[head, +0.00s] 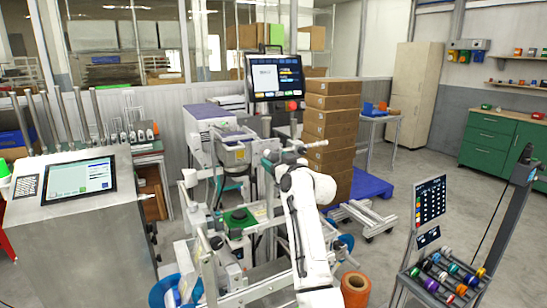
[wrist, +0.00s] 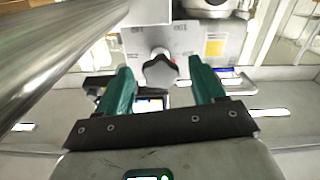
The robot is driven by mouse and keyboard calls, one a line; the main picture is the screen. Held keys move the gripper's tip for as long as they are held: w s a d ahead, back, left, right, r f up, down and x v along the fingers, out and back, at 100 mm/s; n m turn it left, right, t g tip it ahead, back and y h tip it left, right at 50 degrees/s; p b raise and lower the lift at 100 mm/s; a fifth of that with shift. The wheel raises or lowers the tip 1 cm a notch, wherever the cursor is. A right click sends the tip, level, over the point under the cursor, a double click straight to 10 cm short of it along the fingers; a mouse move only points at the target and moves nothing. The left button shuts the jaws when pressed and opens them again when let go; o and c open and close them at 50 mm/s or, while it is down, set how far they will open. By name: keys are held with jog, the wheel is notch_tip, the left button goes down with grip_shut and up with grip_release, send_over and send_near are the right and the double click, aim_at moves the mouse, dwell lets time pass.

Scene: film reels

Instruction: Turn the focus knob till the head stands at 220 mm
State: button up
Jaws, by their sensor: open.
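In the wrist view a dark star-shaped knob (wrist: 160,72) sits in front of a pale plate (wrist: 190,42) with printed numbers and a yellow label. How far the fingertips are from the knob in depth I cannot tell. In the head view my gripper (head: 269,158) is small, by the machine frame; the knob cannot be made out there.
A thick shiny metal cylinder (wrist: 50,60) fills the wrist view's upper left, close to the left finger. In the head view a monitor (head: 274,77) stands above the machine, stacked cartons (head: 332,120) behind it, and a rack of colored rollers (head: 445,275) at right.

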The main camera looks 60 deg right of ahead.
jog(key=shift+x, duration=1.25)
jog(key=c, duration=1)
